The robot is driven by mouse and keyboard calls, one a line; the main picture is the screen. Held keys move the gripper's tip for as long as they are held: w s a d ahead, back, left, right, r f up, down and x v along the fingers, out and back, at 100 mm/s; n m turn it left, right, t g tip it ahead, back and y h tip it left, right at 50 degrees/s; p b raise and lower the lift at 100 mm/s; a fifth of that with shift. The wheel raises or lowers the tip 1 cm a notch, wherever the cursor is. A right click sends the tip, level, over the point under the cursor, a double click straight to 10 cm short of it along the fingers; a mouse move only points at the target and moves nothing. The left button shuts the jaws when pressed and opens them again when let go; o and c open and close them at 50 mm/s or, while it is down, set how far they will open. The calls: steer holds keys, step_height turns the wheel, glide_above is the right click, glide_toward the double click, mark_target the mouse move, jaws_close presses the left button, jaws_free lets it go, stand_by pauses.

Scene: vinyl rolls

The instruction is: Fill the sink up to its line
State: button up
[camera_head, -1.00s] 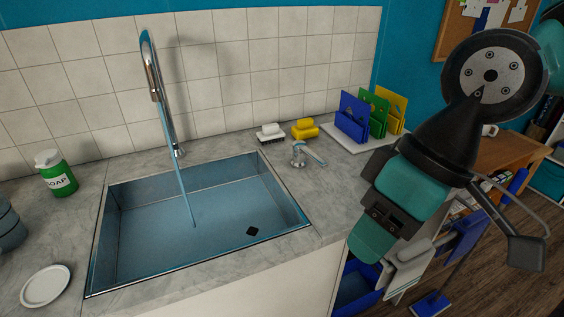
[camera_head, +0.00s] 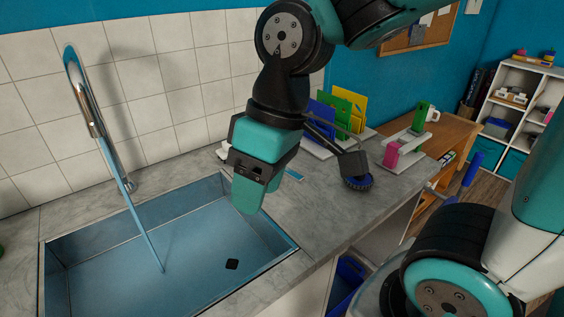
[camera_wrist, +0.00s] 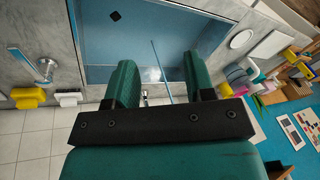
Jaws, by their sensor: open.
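The sink (camera_head: 75,262) is a rectangular basin with a metal rim, bluish inside; I cannot make out a fill line. The chrome tap (camera_head: 92,118) runs a thin stream of water (camera_head: 143,232) into it. A small black square (camera_head: 232,264) shows in the basin. The chrome tap lever (camera_wrist: 38,68) stands on the counter at the left of the wrist view; in the head view my gripper mostly hides it. My gripper (camera_head: 248,196) is open and empty, above the sink's right back corner. In the wrist view, the sink (camera_wrist: 180,30) lies beyond its fingers (camera_wrist: 160,82).
Yellow (camera_wrist: 27,97) and white (camera_wrist: 68,97) blocks sit by the tiled wall. Blue, green and yellow boards (camera_head: 345,110) stand in a rack behind my gripper. The front right counter (camera_head: 330,215) is clear.

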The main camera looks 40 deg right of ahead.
steer(key=w+d+m+h, duration=0.2)
steer(key=w+d, duration=0.7)
steer(key=w, duration=0.2)
steer(key=m+h+b, duration=0.1)
steer(key=m+b, duration=0.1)
glide_above(293, 173)
step_height(293, 173, down, 17)
steer(key=shift+w+f, duration=0.1)
steer(key=shift+m+p, duration=0.3)
steer(key=shift+p, duration=0.05)
jaws_close()
